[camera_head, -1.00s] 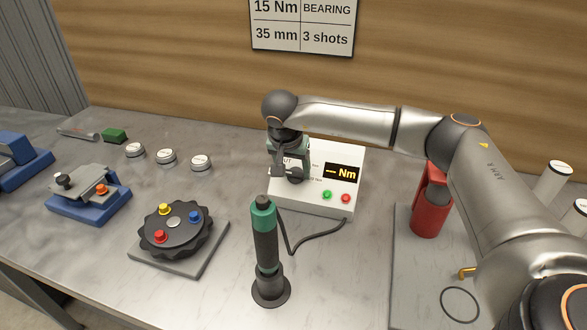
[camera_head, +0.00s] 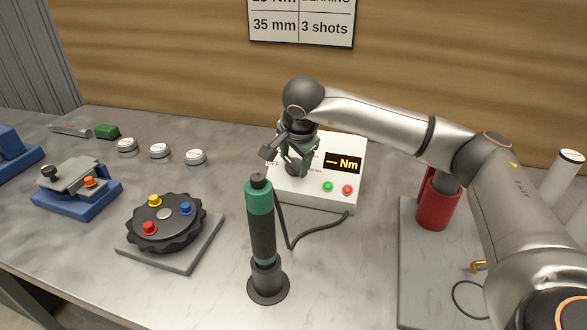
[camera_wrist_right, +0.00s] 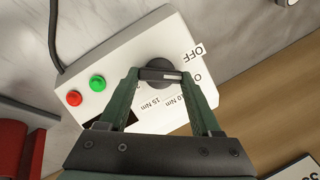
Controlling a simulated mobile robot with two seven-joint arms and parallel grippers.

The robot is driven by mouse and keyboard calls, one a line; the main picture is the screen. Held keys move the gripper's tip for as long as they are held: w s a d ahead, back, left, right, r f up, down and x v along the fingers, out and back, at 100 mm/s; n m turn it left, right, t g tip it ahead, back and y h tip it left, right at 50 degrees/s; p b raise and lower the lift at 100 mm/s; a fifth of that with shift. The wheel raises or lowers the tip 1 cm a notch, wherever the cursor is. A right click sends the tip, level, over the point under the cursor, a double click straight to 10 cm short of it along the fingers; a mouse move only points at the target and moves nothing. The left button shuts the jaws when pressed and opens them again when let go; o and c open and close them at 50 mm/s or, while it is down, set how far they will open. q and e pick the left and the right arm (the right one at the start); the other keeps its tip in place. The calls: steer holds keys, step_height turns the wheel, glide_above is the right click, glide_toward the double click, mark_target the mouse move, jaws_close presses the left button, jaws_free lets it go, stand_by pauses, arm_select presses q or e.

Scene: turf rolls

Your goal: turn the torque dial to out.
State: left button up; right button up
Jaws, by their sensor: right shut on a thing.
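The torque dial (camera_wrist_right: 158,69) is a dark round knob on the white control box (camera_head: 318,195). In the right wrist view a light mark on its bar points right, toward a partly covered label starting with "O". Other labels read OFF, 10 Nm and 15 Nm. My right gripper (camera_wrist_right: 161,75) is shut on the dial, one finger at each end of the bar. The box display (camera_head: 343,163) reads "-- Nm". My left gripper is out of view.
A green-and-black driver (camera_head: 260,222) stands upright in a holder in front of the box, its cable running to the box. Green (camera_head: 327,187) and red (camera_head: 347,190) buttons sit beside the dial. A red object (camera_head: 437,205) stands at the right.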

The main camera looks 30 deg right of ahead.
steer(key=shift+f+m+b, duration=0.15)
steer(key=shift+m+b, duration=0.35)
steer(key=shift+m+t+b, duration=0.3)
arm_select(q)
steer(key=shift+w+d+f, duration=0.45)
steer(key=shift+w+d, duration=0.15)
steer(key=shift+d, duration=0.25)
arm_select(e)
steer(key=o, duration=1.4)
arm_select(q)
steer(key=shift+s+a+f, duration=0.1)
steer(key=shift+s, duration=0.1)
arm_select(e)
steer(key=shift+s, duration=0.1)
